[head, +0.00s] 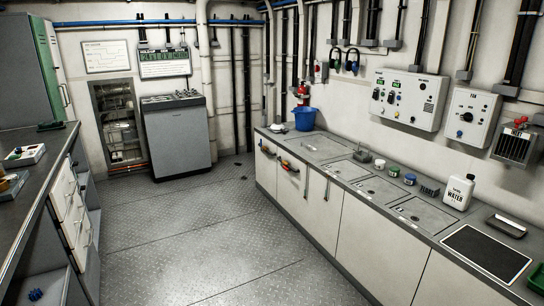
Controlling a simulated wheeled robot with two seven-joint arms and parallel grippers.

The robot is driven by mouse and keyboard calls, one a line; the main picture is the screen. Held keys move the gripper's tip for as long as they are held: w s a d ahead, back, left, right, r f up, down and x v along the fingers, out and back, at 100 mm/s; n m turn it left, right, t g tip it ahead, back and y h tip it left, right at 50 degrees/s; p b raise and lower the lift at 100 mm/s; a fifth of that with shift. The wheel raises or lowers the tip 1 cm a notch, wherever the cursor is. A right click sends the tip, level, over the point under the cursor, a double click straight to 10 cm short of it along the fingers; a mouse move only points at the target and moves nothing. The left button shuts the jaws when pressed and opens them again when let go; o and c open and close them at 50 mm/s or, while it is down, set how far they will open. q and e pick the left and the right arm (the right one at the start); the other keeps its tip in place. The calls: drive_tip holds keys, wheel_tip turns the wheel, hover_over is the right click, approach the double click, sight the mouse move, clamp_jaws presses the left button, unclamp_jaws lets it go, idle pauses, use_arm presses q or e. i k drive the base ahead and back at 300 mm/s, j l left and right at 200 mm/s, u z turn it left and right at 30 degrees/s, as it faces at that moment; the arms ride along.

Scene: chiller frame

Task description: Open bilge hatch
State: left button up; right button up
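Neither of my grippers shows in the head view. The floor (190,235) is grey diamond-tread plate, crossed by thin seams. Small dark fittings (243,178) lie in the floor near the far end of the right counter. I cannot tell which floor plate, if any, is the bilge hatch. No raised or open plate shows.
A long counter (305,215) with inset lids lines the right wall, with a blue bucket (305,120) and a white water jug (458,192). A grey cabinet (178,140) stands at the back. A workbench (35,150) borders the left. The middle floor is clear.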

sight(318, 147)
drive_tip(key=i, duration=2.4)
drive_tip(key=i+z, duration=0.1)
drive_tip(key=i, duration=0.35)
drive_tip(key=i+j+z, duration=0.1)
drive_tip(key=i, duration=0.4)
drive_tip(key=i+j+z, duration=0.1)
drive_tip(key=i, duration=0.35)
drive_tip(key=i+j+z, duration=0.1)
drive_tip(key=i, duration=0.35)
